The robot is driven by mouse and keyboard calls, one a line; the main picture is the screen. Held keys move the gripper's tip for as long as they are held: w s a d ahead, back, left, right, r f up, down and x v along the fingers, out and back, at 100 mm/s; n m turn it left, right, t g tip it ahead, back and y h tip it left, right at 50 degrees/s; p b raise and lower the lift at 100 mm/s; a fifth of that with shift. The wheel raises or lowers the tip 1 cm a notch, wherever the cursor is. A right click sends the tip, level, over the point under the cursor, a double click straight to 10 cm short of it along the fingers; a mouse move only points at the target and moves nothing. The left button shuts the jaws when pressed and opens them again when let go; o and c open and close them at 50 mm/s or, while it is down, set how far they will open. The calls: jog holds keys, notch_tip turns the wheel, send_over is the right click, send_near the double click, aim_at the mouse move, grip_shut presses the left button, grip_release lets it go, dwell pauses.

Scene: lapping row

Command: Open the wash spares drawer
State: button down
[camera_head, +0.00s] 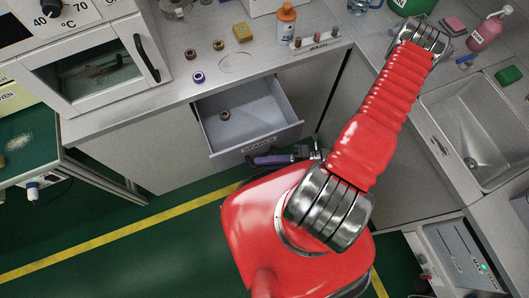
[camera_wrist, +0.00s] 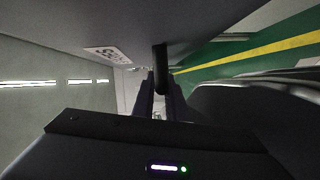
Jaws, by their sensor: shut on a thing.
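The wash spares drawer (camera_head: 283,113) stands pulled out below the counter in the head view, with its grey inside in view. Its front carries a label that reads SPARES. A brown ring (camera_head: 224,115) lies inside, toward the left. My gripper (camera_wrist: 160,88) is at the drawer front and is shut on the dark bar handle (camera_wrist: 160,58), as the wrist view shows. In the head view the handle is hard to make out, and my red arm hides part of the floor and the cabinet to the right.
The oven (camera_head: 95,70) stands at the left on the counter. A sink (camera_head: 475,130) is at the right. Green floor with a yellow line (camera_head: 110,236) lies free at lower left.

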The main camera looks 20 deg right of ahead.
jog(key=shift+s+a+f, duration=0.1)
jog(key=c, duration=1.8)
grip_release()
jog(key=shift+o, duration=0.2)
jog(key=shift+d, duration=0.2)
jog(key=v, duration=1.3)
jog(key=shift+s+d, duration=0.2)
jog(key=shift+d, duration=0.05)
